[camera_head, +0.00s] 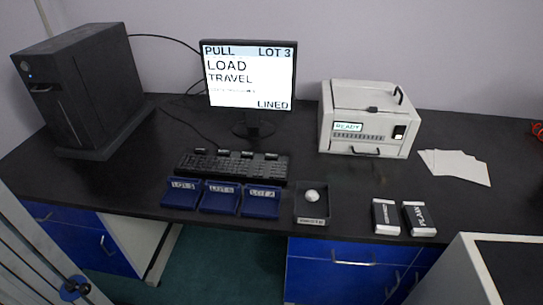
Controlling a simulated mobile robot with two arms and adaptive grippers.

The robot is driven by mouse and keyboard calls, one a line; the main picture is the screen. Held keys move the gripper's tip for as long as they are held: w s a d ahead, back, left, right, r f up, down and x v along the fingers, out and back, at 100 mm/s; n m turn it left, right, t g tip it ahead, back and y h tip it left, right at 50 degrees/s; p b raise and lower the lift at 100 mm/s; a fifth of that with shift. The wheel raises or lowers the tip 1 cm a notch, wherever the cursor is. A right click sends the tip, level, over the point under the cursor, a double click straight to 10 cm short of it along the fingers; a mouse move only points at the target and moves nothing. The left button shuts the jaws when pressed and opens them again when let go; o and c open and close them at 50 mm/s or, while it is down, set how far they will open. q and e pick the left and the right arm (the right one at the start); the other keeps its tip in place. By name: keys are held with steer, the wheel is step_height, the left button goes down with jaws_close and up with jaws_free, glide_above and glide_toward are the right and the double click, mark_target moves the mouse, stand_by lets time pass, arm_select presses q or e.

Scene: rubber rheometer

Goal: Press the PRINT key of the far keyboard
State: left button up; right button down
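A black keyboard (232,167) lies on the black bench below the monitor, behind a row of blue trays. It is the only keyboard that I can make out. Several small dark raised pieces with pale marks stand along its back edge; their lettering is too small to read. I cannot pick out the PRINT key. Neither of my grippers shows in the head view.
A monitor (248,79) reads "PULL LOT 3". Labelled blue trays (180,196) and a dark tray with a white lump (312,196) stand in front. A black tower (75,85), a light instrument (366,120), white sheets (455,167) and two small boxes (386,216) flank it.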

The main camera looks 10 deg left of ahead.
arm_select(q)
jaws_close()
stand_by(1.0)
